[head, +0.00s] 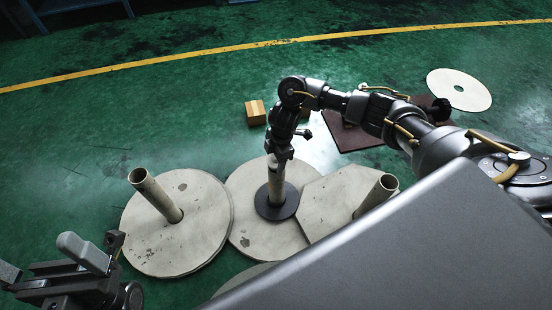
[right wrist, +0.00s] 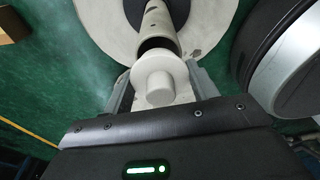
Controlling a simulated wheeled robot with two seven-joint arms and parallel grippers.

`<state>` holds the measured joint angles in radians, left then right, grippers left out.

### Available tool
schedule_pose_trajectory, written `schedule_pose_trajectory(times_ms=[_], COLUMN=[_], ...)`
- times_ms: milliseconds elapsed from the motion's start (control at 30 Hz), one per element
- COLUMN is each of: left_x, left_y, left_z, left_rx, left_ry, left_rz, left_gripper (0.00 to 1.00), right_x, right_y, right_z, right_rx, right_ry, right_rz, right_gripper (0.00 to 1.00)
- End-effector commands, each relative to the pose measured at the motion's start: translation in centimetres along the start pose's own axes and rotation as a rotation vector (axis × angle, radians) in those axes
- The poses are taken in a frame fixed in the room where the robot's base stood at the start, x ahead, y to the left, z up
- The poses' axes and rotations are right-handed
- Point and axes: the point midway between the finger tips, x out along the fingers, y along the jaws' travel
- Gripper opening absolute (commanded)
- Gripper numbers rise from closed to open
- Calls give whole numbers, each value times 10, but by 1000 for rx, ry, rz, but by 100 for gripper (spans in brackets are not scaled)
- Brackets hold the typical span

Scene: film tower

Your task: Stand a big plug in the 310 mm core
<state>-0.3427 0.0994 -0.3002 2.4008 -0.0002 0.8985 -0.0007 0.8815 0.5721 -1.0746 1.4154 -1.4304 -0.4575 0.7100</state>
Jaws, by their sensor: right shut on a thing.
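My right gripper (head: 276,157) points down over the middle tube (head: 276,187), which stands upright through a black ring on a pale disc. In the right wrist view my right gripper (right wrist: 160,86) is shut on a white plug (right wrist: 157,84) with a wide flange and a round knob. The plug is at the mouth of the tube (right wrist: 157,25); a dark part of the opening shows beside it. I cannot tell whether the plug touches the rim. My left gripper (head: 52,265) is at the lower left, empty, with its fingers apart.
Another tube (head: 155,195) stands on the left disc (head: 200,225), and one (head: 377,192) on the right plate (head: 325,205). A wooden block (head: 255,113), a dark red mat (head: 350,138) and a white disc (head: 460,90) lie behind. The green floor at far left is clear.

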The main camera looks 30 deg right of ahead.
Motion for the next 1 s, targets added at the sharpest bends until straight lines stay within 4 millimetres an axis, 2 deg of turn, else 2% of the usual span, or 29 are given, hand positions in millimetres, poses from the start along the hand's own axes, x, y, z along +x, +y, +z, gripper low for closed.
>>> schedule_pose_trajectory(times_ms=[1000], left_x=[8], left_y=[0], left_z=[-1], left_rx=[0], left_ry=[-2], left_rz=[0], left_gripper=[99], right_x=[0], right_y=[-1], right_z=[3], right_rx=[0], right_ry=[0], right_rz=[0], right_gripper=[36])
